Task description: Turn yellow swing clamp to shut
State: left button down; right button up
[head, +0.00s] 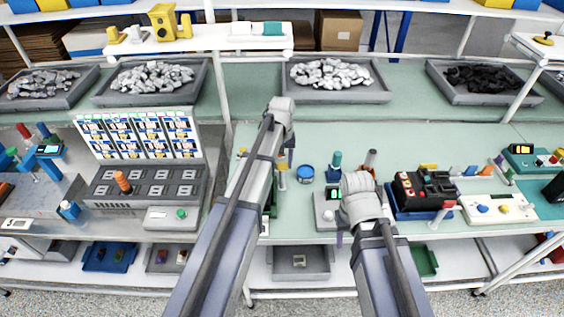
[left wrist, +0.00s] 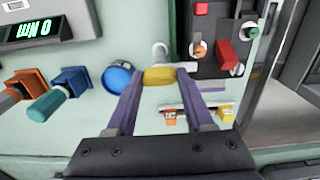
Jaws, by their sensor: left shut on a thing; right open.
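The yellow swing clamp (left wrist: 158,76) shows in the left wrist view between the two fingertips of my left gripper (left wrist: 157,70). A pale upright post stands just behind it. My left gripper is shut on the yellow clamp. In the head view my left gripper (head: 283,165) is over the middle of the green bench, and my own arm hides most of the clamp there. My right gripper (head: 341,236) is open near the front edge of the bench, partly hidden by its own wrist, and apart from the clamp.
A blue round piece (left wrist: 117,76) lies left of the clamp in the left wrist view. Right of it is a dark panel (left wrist: 205,70) with red parts. In the head view, a black box (head: 425,188) stands right of my right wrist. Grey trays line the back.

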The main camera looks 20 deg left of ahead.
aim_at(282, 164)
pick_arm(q)
jog(key=shift+c, duration=1.4)
grip_release()
jog(key=shift+r, duration=0.15)
notch_tip(282, 164, up, 8)
jog(key=p, duration=0.8)
jog(key=shift+f, duration=0.2)
jog(key=shift+f, duration=0.1)
